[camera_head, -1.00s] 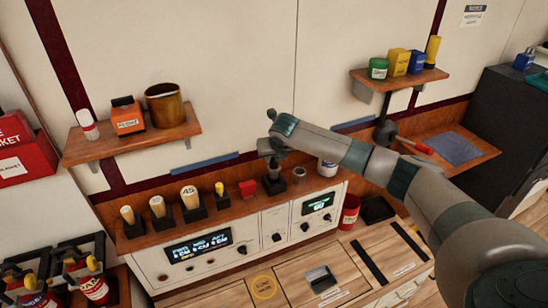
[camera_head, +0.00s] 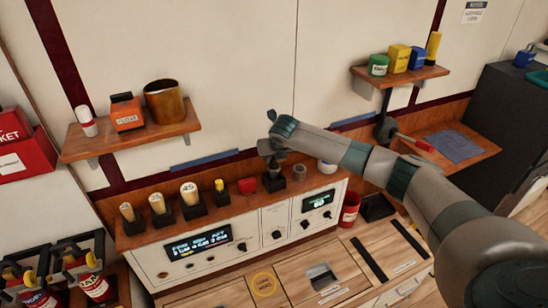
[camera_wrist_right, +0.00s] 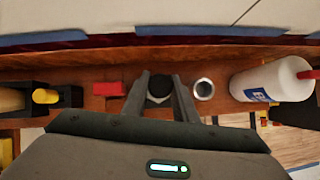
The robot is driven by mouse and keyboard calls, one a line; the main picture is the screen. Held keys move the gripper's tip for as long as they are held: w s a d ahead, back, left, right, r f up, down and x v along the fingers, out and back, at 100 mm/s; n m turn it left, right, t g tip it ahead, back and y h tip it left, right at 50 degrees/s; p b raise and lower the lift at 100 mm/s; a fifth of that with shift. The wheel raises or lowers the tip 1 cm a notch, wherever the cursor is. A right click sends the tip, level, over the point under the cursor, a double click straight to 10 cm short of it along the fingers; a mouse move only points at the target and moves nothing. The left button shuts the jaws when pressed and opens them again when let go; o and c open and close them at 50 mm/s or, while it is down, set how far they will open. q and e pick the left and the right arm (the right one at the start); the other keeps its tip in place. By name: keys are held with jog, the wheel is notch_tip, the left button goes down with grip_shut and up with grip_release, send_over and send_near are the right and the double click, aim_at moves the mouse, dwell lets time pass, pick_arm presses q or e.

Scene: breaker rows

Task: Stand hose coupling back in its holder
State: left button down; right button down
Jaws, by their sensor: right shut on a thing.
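My right gripper (camera_head: 271,149) is over the back ledge of the console. It is shut on a dark, upright piece that I take for the hose coupling (camera_wrist_right: 160,88), which shows between the fingers in the right wrist view. Directly below the gripper in the head view is a black block holder (camera_head: 274,183). The coupling's lower end meets or hangs just above this holder; the fingers hide the joint, so I cannot tell whether it is seated. My left gripper is not in view.
On the ledge, a red block (camera_head: 247,186) stands left of the holder and a grey ring-shaped cup (camera_head: 300,172) stands close on its right. A white bottle (camera_wrist_right: 270,80) is farther right. Several handled tools in black blocks (camera_head: 192,212) line the left.

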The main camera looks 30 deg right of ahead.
jog(key=shift+f, duration=0.25)
jog(key=shift+f+b, duration=0.6)
jog(key=shift+f, duration=0.85)
jog(key=c, duration=1.3)
grip_release()
jog(key=shift+c, duration=0.2)
jog(key=b+v, duration=0.4)
jog(key=v, duration=1.3)
jog(key=shift+r, duration=0.15)
jog(key=shift+a, duration=0.1)
